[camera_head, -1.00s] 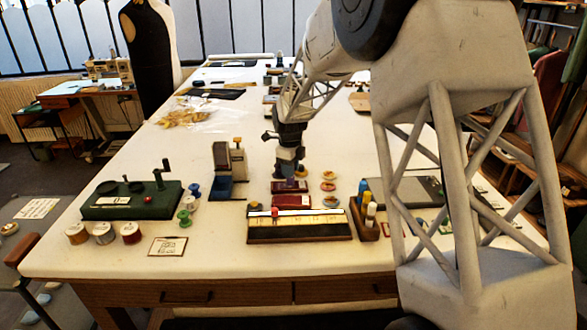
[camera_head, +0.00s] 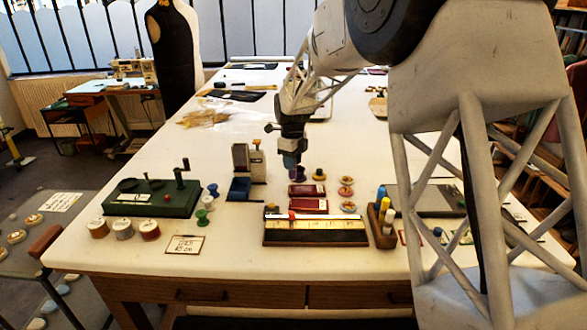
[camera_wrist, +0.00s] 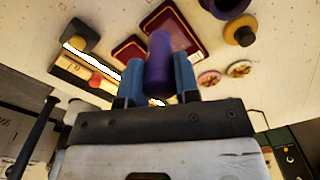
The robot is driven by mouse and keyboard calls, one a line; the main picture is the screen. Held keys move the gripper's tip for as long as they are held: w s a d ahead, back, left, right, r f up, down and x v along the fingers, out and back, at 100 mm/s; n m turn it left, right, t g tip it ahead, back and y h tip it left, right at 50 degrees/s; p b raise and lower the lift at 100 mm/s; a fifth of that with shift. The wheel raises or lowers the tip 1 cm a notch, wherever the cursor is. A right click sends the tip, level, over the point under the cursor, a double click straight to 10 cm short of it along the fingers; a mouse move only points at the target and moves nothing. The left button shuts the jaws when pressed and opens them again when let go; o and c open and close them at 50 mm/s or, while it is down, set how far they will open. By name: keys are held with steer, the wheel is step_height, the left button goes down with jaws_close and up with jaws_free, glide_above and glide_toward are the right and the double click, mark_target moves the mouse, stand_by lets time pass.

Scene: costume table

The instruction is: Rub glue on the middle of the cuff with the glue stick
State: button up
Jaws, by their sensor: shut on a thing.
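My gripper (camera_head: 290,160) is above the table, behind the maroon pads. In the wrist view its blue fingers (camera_wrist: 158,75) are shut on a purple cylinder, the glue stick (camera_wrist: 159,58). Its lower end is not clear in the head view. A pale strip, which looks like the cuff (camera_head: 340,228), lies along a dark-edged board (camera_head: 315,240) at the near middle of the table. It also shows in the wrist view (camera_wrist: 108,72), partly hidden by my gripper. A red knob (camera_head: 292,215) is on the strip's left part. The glue stick is apart from the strip.
Two maroon pads (camera_head: 309,206) lie behind the board. Small round dishes (camera_head: 347,192) and a wooden holder with coloured sticks (camera_head: 383,225) are to the right. A green box with a crank (camera_head: 150,198) and thread spools (camera_head: 123,229) are left. Bare table surrounds the card (camera_head: 185,245).

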mark_target(292, 177)
steer(key=shift+r, duration=1.95)
steer(key=shift+f, duration=0.15)
steer(key=shift+f, duration=3.65)
steer(key=shift+d+f, duration=0.2)
steer(key=shift+d, duration=3.4)
steer(key=shift+a, duration=3.65)
steer(key=shift+r, duration=4)
